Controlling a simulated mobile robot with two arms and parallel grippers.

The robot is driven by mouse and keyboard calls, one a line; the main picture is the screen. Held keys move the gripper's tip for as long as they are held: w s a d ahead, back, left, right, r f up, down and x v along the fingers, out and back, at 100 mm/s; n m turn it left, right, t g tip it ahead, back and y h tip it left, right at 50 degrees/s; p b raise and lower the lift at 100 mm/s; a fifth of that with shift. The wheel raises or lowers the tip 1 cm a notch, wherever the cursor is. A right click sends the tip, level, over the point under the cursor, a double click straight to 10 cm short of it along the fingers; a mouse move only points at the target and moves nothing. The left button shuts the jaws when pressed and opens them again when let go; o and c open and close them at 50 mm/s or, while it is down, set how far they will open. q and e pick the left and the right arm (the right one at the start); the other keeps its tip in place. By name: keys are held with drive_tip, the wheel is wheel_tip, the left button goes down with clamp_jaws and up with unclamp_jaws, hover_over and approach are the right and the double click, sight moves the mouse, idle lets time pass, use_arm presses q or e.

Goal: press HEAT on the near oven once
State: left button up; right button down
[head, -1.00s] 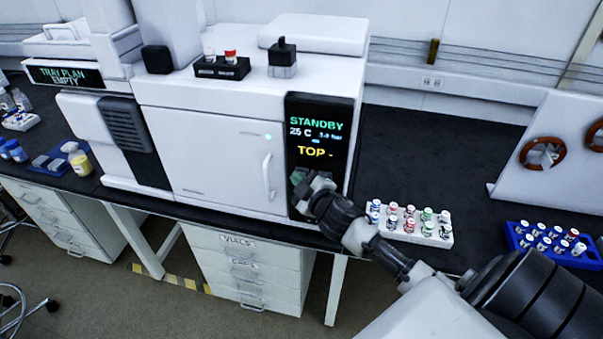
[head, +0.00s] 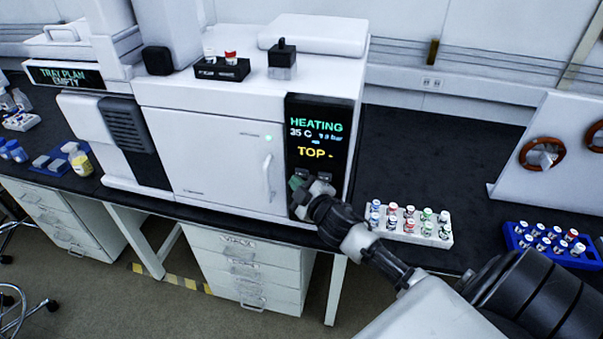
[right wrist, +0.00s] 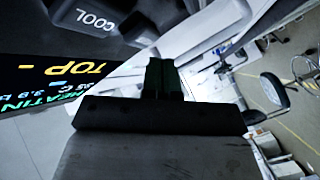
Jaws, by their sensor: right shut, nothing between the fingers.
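The oven (head: 210,150) is a white box with a closed, handled door on the bench. Its black front panel (head: 300,166) reads HEATING, 35 C, and TOP - in yellow. My right gripper (head: 299,190) is at the lower part of this panel, shut and empty. Its dark fingers (right wrist: 163,78) also show in the right wrist view. There, a grey COOL key (right wrist: 97,20) lies to the left of the fingertips, apart from them. The HEAT key cannot be clearly made out near the gripper, and contact with it cannot be told. My left gripper is not in view.
A white rack of capped vials (head: 447,240) stands on the bench just right of my right gripper. A blue vial rack (head: 588,262) is further right. Two small black units (head: 222,72) (head: 283,50) sit on the oven top. The dark bench behind the white rack is clear.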

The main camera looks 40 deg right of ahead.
drive_tip(key=shift+s+a+p, duration=0.3)
drive_tip(key=shift+s+a, duration=1.3)
drive_tip(key=shift+a, duration=0.3)
drive_tip(key=s+a+f+m+g+b, duration=0.15)
drive_tip(key=s+f+g, duration=0.4)
drive_tip(key=f, duration=1.15)
drive_tip(key=s+f+m+g+b, duration=0.1)
drive_tip(key=s+f+m+g, duration=0.15)
drive_tip(key=s+f, duration=1)
drive_tip(key=s+a+f+m+g, duration=0.1)
drive_tip(key=s+a+f+g, duration=0.2)
drive_tip(key=s+f, duration=0.8)
drive_tip(key=s+a+f+m+g+y+b, duration=0.1)
drive_tip(key=s+a+f+g, duration=0.2)
drive_tip(key=s+f, duration=0.8)
drive_tip(key=s+g, duration=0.2)
drive_tip(key=s, duration=0.1)
drive_tip(key=shift+s+f+m, duration=0.15)
drive_tip(key=shift+m, duration=0.15)
